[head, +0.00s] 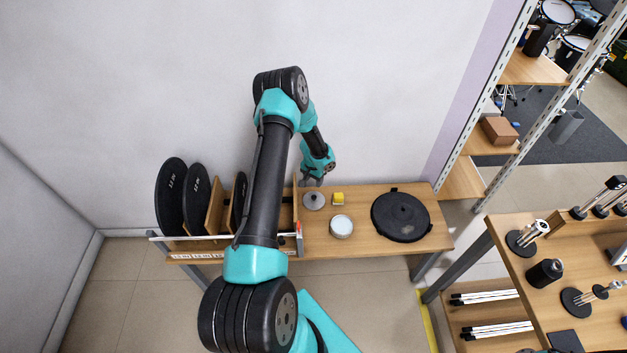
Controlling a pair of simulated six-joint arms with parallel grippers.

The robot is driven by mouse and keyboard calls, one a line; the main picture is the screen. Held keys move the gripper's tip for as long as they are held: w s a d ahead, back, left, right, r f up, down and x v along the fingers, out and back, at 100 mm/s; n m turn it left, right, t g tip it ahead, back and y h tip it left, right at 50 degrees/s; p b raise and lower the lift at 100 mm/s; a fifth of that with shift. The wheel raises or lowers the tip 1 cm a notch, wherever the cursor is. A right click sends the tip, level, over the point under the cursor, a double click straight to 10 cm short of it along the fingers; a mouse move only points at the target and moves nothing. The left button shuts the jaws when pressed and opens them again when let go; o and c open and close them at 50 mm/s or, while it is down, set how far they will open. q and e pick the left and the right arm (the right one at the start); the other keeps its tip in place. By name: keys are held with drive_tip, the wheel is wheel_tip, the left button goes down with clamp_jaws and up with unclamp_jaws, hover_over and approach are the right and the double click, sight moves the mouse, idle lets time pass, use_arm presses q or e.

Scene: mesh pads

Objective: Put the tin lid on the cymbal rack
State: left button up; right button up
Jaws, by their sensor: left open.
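The tin lid (314,202), a small grey disc with a central knob, lies flat on the wooden bench, right of the rack. The cymbal rack (214,208) stands at the bench's left end, with wooden dividers and large black discs (170,196) upright in its slots. My left arm crosses in front and hides part of it. My left gripper (311,184) is open, small in the view, at the lid's far edge; I cannot tell whether it touches the lid. My right gripper is not in view.
A white-topped round tin (341,227) and a yellow block (338,199) sit near the lid. A large black round pad (401,217) covers the bench's right part. A wall stands behind. A metal-post shelf and another loaded table (510,285) are at the right.

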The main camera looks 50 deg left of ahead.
use_arm(q)
drive_tip(key=s+d+r+h, duration=0.1)
drive_tip(key=s+d+h, duration=0.15)
drive_tip(key=d, duration=1.85)
drive_tip(key=s+d+r, duration=0.3)
drive_tip(key=s+d, duration=0.3)
drive_tip(key=d, duration=0.2)
drive_tip(key=s+d+r+h, duration=0.1)
drive_tip(key=s+d+r, duration=0.3)
drive_tip(key=s+d, duration=0.3)
drive_tip(key=shift+d+m+t, duration=0.4)
drive_tip(key=shift+d, duration=0.45)
